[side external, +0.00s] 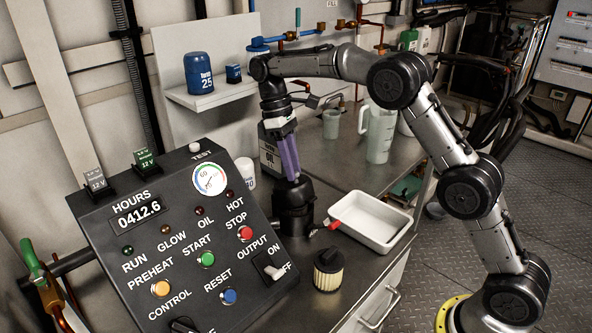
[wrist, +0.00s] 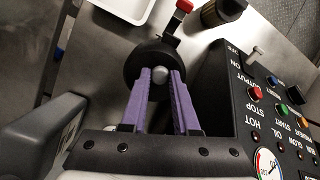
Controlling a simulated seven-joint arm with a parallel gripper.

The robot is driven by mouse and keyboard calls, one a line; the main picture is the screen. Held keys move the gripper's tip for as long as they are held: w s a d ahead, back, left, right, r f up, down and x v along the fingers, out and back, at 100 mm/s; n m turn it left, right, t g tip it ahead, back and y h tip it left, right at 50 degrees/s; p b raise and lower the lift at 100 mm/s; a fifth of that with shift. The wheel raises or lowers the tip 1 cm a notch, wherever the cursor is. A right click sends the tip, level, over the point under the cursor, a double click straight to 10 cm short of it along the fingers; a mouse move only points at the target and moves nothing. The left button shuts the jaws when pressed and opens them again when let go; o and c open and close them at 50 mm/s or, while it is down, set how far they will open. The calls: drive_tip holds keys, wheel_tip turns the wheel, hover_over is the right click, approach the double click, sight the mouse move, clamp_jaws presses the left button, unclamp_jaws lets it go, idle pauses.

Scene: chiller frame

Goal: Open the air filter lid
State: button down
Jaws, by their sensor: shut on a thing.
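The air filter housing (side external: 295,225) is a black upright cylinder behind the control panel in the side view. Its round black lid (side external: 294,193) sits on top. In the wrist view the lid (wrist: 143,70) shows from above with a silver knob (wrist: 160,75) on it. My gripper (side external: 292,179) points down over the lid, and its purple fingers (wrist: 160,78) are shut on the knob. Any gap between lid and housing is too small to tell.
The control panel (side external: 190,240) stands close to the housing. Jugs (side external: 379,135) stand further back.

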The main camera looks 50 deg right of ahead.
drive_tip(key=shift+w+r+g, duration=0.1)
drive_tip(key=shift+w+g, duration=0.2)
drive_tip(key=c, duration=0.7)
unclamp_jaws()
drive_tip(key=shift+o, duration=0.2)
drive_tip(key=shift+r, duration=0.5)
wheel_tip(320, 180, up, 3)
drive_tip(key=shift+s+f, duration=0.1)
drive_tip(key=shift+f, duration=0.1)
drive_tip(key=s+r, duration=0.9)
drive_tip(key=s, duration=0.5)
drive_tip(key=shift+d+r, duration=0.15)
drive_tip(key=shift+r, duration=0.1)
